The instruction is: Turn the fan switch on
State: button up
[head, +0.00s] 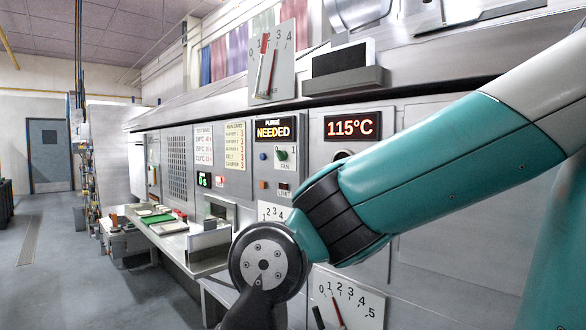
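The fan switch (282,155) is a small green knob on the grey front panel, with 0 and 1 marked above it and the label FAN below. It is too small to tell which mark it points to. My teal and white arm reaches in from the right and bends downward below and right of the switch, without covering it. My gripper is out of view; the last visible arm joint runs off the bottom edge.
A blue button (263,156) sits left of the switch. A bench (208,266) with a green board (157,218) juts out at the lower left. Open floor (60,280) lies farther left.

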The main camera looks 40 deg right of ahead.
aim_at(282, 156)
jog(key=z, duration=0.45)
jog(key=k, duration=1.3)
jog(key=u, duration=0.9)
jog(key=i, duration=1.6)
jog(key=u, duration=0.2)
jog(key=i, duration=2.2)
jog(key=z, duration=0.5)
jog(key=i, duration=1.2)
jog(key=z, duration=1.8)
jog(key=i, duration=1)
jog(key=z, duration=0.85)
